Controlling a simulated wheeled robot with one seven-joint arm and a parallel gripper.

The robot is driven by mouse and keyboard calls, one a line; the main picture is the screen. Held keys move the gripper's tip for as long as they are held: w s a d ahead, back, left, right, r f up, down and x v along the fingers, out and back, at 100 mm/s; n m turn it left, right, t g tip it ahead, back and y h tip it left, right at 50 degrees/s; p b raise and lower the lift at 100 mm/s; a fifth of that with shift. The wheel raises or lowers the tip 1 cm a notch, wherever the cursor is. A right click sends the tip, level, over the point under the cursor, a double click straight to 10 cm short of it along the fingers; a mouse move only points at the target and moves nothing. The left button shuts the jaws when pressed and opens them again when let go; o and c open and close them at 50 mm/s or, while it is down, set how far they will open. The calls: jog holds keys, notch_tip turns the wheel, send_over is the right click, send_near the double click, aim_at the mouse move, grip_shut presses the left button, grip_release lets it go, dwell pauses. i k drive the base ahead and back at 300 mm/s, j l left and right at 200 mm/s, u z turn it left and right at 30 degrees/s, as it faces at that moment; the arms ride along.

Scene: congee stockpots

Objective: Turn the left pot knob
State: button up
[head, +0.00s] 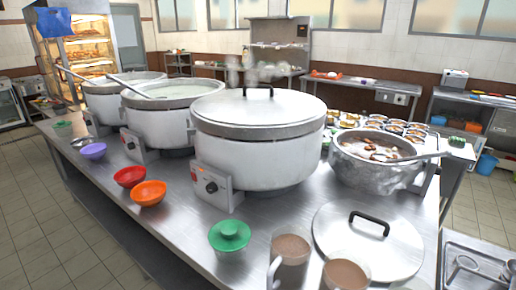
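Three big white stockpots stand in a row on the steel table. The left pot (104,109) is open, with a ladle (82,77) leaning in it. My gripper is not in view.
Along the front edge of the steel table (180,215) sit a purple bowl (93,151), a red bowl (130,176), an orange bowl (149,193) and a green bowl (230,237). A stew pot (375,165), loose lid (385,250) and brown drinks stand right. Tiled floor is clear at left.

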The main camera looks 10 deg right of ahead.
aim_at(212, 188)
jog(key=i+j, duration=0.2)
jog(key=j, duration=0.15)
jog(key=i+j+z, duration=0.1)
jog(key=i+j, duration=0.3)
jog(key=j, duration=0.25)
jog(key=i+j+z, duration=0.1)
jog(key=j, duration=0.25)
jog(key=i+j, duration=0.3)
jog(key=i+j+z, duration=0.1)
jog(key=j, duration=0.3)
jog(key=i, duration=0.05)
